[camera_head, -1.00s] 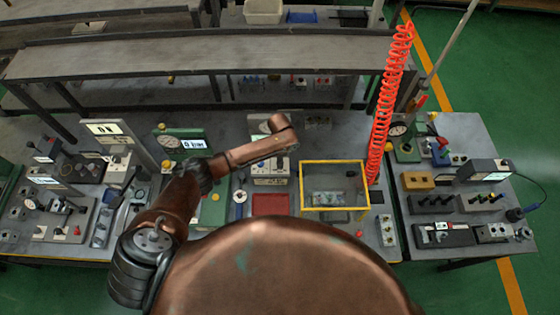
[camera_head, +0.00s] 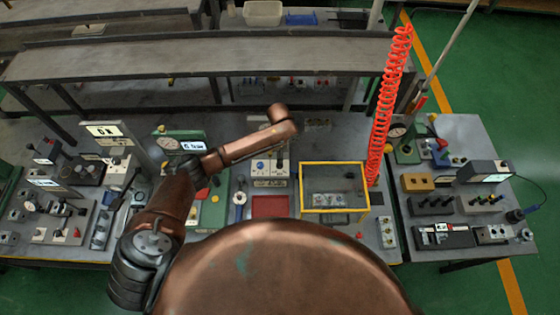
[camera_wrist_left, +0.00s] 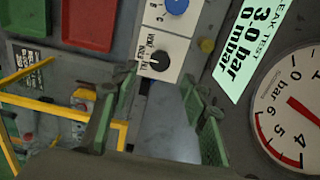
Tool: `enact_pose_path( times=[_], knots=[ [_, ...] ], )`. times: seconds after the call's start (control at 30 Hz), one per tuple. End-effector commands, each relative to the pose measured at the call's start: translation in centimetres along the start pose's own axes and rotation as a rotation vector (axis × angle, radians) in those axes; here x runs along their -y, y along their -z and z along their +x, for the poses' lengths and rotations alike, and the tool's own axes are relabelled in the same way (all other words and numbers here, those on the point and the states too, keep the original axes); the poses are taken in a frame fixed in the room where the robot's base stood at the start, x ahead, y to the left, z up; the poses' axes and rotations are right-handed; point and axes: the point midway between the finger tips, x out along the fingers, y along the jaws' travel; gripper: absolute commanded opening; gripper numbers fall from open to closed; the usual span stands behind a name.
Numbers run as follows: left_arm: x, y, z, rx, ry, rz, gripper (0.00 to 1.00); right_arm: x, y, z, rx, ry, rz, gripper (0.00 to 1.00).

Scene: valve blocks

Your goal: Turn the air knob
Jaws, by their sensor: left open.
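In the left wrist view, a white panel (camera_wrist_left: 178,32) carries a blue knob (camera_wrist_left: 177,5) at the top edge and a dark knob (camera_wrist_left: 159,61) beside printed words that seem to read VENT, TEST and FILL. I cannot tell for certain which is the air knob. In the head view my left arm hides this gripper. My right gripper is not in view.
A round gauge (camera_wrist_left: 294,112) and a leak test sign (camera_wrist_left: 248,42) are at the right of the wrist view. A red tray (camera_wrist_left: 91,22), a green tray (camera_wrist_left: 24,16) and a yellow frame (camera_wrist_left: 60,108) are at the left. A red coiled hose (camera_head: 388,105) hangs further right in the head view.

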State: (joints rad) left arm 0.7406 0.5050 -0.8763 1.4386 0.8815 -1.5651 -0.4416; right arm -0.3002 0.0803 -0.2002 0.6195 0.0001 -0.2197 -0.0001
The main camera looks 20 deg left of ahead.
Motion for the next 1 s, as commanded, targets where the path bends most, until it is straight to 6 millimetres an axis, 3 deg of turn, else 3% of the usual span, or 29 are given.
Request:
enact_pose_path(
  times=[0.1, 0.33, 1.0],
  knots=[
    [0.0, 0.0, -2.5, -0.001, 0.001, 0.000, 0.41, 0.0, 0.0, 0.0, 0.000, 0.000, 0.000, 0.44],
    [0.0, 0.0, -5.2, 0.000, -0.001, -0.001, 0.41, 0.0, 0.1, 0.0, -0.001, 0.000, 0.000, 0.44],
    [0.0, 0.0, -5.7, 0.000, -0.001, -0.001, 0.41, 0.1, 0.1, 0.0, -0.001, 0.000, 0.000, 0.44]
  ],
)
